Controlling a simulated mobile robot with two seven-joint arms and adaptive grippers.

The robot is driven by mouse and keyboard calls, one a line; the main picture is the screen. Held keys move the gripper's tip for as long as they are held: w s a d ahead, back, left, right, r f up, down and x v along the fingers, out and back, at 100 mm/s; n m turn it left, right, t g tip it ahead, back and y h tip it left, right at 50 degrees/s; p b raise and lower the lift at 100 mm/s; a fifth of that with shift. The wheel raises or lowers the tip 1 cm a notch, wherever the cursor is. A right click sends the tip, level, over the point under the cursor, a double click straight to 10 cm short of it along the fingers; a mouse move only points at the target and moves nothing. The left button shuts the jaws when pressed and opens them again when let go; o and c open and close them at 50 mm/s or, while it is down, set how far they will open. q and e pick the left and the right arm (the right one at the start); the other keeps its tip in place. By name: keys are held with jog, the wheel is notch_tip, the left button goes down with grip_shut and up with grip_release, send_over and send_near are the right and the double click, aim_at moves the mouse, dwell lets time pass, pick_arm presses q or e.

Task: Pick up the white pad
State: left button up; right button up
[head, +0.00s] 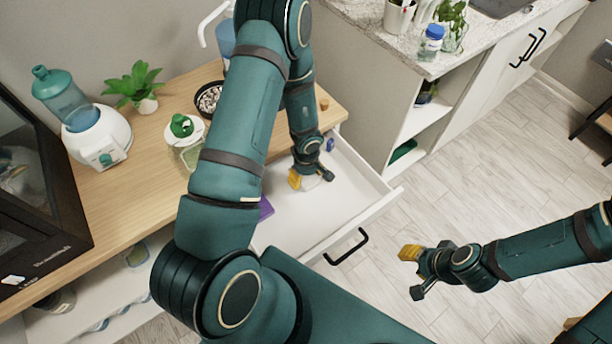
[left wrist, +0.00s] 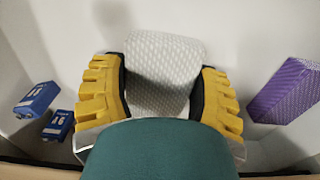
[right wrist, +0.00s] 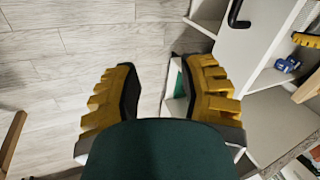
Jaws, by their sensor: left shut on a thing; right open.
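The white pad (left wrist: 165,62) has a patterned surface and lies between the yellow fingers of my left gripper (left wrist: 160,92) in the left wrist view. In the head view, my left gripper (head: 304,178) is down inside the open white drawer (head: 325,218), shut on the pad, with only a small pale piece of the pad (head: 312,183) showing beside the fingers. I cannot tell whether the pad still touches the drawer floor. My right gripper (head: 413,272) is open and empty above the floor, to the right of the drawer.
A purple block (left wrist: 288,90) and two small blue boxes (left wrist: 38,100) are also in the drawer. The wooden tabletop (head: 150,150) holds a humidifier (head: 95,135), a plant (head: 137,84) and a dark bowl (head: 208,98). A counter cabinet (head: 375,80) stands right of the drawer.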

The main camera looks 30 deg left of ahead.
pick_arm(q)
notch_tip(320, 180, up, 18)
jog(key=p, duration=0.6)
jog(key=shift+f+p, duration=0.25)
jog(key=shift+p, duration=0.15)
jog(key=shift+c, duration=0.5)
jog(key=d+r+m, duration=0.7)
jog(key=d+m, duration=0.2)
jog(key=m, duration=0.4)
jog(key=shift+r+m, duration=0.3)
jog(key=shift+r, duration=0.1)
jog(key=shift+a, duration=0.2)
